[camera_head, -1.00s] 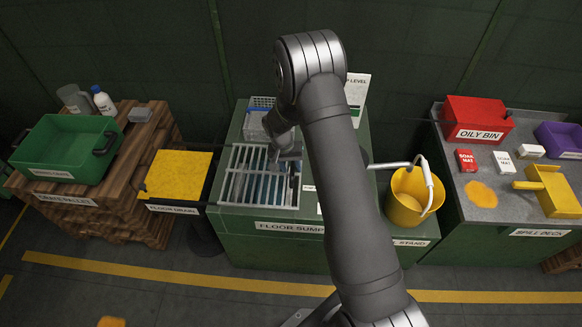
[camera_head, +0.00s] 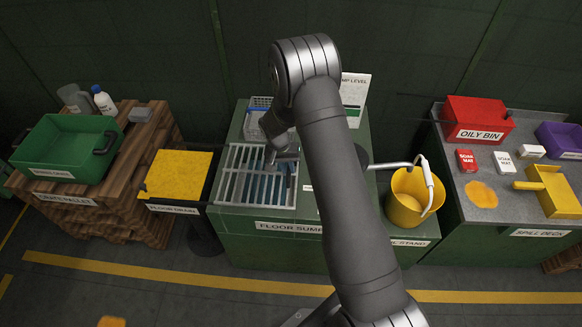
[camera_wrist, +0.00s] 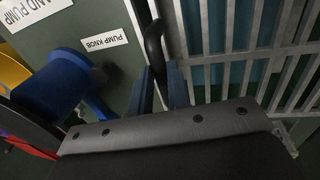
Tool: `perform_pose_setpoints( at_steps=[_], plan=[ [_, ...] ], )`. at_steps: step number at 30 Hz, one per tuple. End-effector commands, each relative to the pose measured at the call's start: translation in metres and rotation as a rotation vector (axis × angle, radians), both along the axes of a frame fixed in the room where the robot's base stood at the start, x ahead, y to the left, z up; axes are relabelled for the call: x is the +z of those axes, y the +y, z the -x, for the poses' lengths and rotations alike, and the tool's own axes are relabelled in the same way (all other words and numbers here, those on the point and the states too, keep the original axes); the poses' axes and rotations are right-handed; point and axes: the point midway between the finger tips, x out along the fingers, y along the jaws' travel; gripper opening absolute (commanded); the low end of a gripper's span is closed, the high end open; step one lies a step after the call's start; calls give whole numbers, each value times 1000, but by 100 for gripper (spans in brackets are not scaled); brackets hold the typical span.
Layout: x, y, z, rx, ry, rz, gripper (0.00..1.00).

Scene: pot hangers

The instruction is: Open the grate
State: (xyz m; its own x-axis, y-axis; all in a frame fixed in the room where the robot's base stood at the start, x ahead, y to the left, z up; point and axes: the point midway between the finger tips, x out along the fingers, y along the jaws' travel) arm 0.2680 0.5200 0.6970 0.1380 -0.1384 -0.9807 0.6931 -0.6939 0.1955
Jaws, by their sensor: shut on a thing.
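The grate (camera_head: 240,178) is a light metal frame of parallel bars over the floor sump (camera_head: 228,226). Blue shows below the bars. In the wrist view the grate (camera_wrist: 205,30) fills the upper right, with a dark curved handle (camera_wrist: 154,42) at its edge. My gripper (camera_wrist: 160,82) is shut on this handle, which stands between its two blue-grey fingers.
A blue knob (camera_wrist: 50,88) beside a PUMP KNOB label is close to my gripper. A wire basket (camera_head: 256,120) stands behind the grate. The yellow floor drain cover (camera_head: 178,175) is at left, and a yellow bucket (camera_head: 405,203) at right.

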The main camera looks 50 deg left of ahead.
Motion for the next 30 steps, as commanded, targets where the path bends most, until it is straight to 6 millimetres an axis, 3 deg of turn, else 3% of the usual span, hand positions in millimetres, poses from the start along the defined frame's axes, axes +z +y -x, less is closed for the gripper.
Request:
perform_pose_setpoints(
  at_steps=[18,24,30],
  plan=[
    [-1,124,125,5,0,-1,0],
    [0,153,153,2,0,-3,0],
    [0,168,168,1,0,-1,0]
  ],
)
